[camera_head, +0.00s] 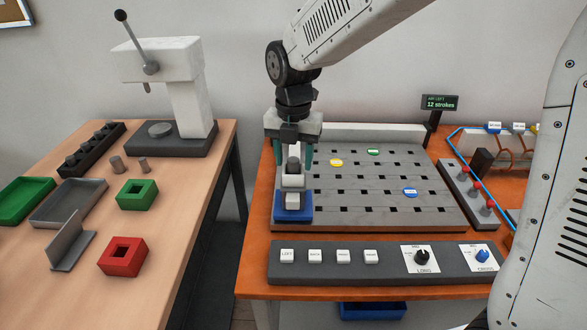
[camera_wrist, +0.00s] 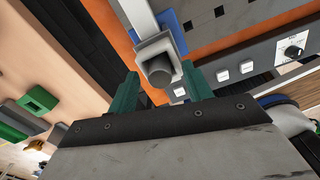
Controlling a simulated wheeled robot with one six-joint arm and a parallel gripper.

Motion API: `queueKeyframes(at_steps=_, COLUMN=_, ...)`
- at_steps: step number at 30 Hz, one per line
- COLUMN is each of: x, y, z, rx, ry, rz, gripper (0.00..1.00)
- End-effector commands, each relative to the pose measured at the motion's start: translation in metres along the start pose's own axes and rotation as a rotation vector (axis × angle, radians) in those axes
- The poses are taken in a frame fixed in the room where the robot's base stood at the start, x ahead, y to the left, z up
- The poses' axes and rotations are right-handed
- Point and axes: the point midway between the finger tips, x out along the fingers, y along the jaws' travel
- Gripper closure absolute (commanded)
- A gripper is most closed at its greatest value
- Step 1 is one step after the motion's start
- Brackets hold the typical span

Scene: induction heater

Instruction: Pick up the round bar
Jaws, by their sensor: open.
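I see a gap at both fingers there. The bar's lower part is hidden in the holder.
The slotted grey plate (camera_head: 370,205) carries yellow, green and blue discs. A button panel (camera_head: 325,262) lies in front.

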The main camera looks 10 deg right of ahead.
Motion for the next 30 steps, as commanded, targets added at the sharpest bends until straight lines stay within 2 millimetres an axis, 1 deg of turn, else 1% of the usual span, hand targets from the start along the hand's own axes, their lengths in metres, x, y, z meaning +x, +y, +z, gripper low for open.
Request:
queueKeyframes(at_steps=4, x=0.000, y=0.000, z=0.000, rx=0.000, ry=-0.001, rz=0.001, gripper=0.50)
queueKeyframes(at_steps=5, x=-0.001, y=0.000, z=0.000, rx=0.001, ry=-0.001, rz=0.001, gripper=0.55)
queueKeyframes(at_steps=6, x=-0.001, y=0.000, z=0.000, rx=0.001, ry=-0.001, rz=0.001, gripper=0.67)
queueKeyframes(at_steps=8, x=-0.001, y=0.000, z=0.000, rx=0.001, ry=-0.001, rz=0.001, gripper=0.83)
queueKeyframes(at_steps=9, x=-0.001, y=0.000, z=0.000, rx=0.001, ry=-0.001, rz=0.001, gripper=0.94)
queueKeyframes(at_steps=10, x=-0.001, y=0.000, z=0.000, rx=0.001, ry=-0.001, rz=0.001, gripper=1.00)
queueKeyframes(at_steps=18, x=-0.002, y=0.000, z=0.000, rx=0.001, ry=-0.002, rz=0.001, gripper=1.00)
queueKeyframes(at_steps=22, x=-0.006, y=0.000, z=0.001, rx=0.001, ry=-0.003, rz=0.003, gripper=1.00)
queueKeyframes(at_steps=26, x=-0.019, y=0.001, z=0.001, rx=0.001, ry=-0.004, rz=0.004, gripper=1.00)
queueKeyframes(at_steps=30, x=-0.041, y=0.001, z=0.001, rx=0.001, ry=-0.005, rz=0.005, gripper=1.00)
